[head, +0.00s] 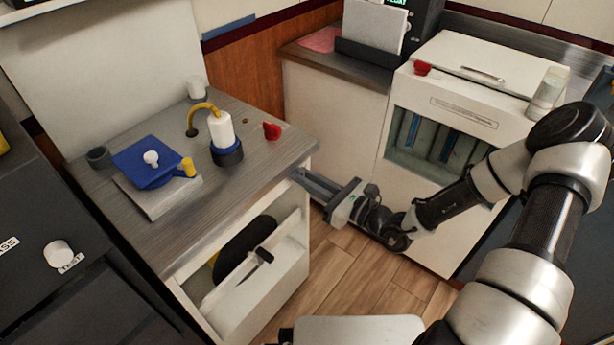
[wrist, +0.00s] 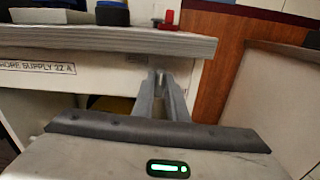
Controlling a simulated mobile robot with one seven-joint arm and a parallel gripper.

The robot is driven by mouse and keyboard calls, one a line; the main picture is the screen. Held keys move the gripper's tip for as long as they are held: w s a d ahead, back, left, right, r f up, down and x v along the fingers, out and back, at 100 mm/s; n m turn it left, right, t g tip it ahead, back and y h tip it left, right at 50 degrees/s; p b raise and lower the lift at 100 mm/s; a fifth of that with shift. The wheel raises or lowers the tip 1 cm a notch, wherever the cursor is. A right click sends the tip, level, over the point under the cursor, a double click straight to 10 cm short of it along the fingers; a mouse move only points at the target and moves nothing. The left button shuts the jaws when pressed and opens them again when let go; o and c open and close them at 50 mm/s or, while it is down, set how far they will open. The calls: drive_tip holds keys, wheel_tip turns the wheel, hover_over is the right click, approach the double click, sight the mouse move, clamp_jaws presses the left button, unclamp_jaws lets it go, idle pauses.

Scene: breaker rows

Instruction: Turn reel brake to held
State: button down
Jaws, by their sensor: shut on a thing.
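My gripper (head: 306,178) reaches the upper right front corner of the wood-topped cabinet, just below the worktop edge. In the wrist view, its fingers (wrist: 160,82) are close together and shut on a small part at the cabinet front. The fingers mostly hide this part, so I cannot tell its setting or whether it is the reel brake. A black round reel (head: 243,250) sits in the open bay lower on the front, with a slim black handle (head: 263,255) near it. No brake marking is readable.
The worktop edge (wrist: 110,40) overhangs close above my fingers. A white cabinet (head: 450,115) stands to the right. Wooden floor lies between.

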drive_tip(key=shift+r+m+p, duration=0.3)
drive_tip(key=shift+m+p, duration=0.8)
drive_tip(key=shift+p, duration=0.15)
drive_tip(key=shift+w+d+f+m+p, duration=0.15)
drive_tip(key=shift+m+p, duration=1.1)
drive_tip(key=shift+m, duration=1.25)
drive_tip(key=shift+a+f+m+p, duration=0.1)
drive_tip(key=shift+m+p, duration=1.2)
drive_tip(key=shift+m, duration=1.2)
drive_tip(key=shift+w+d+f+m+p, duration=0.15)
drive_tip(key=shift+m+p, duration=1.1)
drive_tip(key=shift+m, duration=1.25)
drive_tip(key=shift+a, duration=0.1)
drive_tip(key=c, duration=1.8)
unclamp_jaws()
drive_tip(key=shift+s+f, duration=0.1)
drive_tip(key=shift+o, duration=0.2)
drive_tip(key=v, duration=1.7)
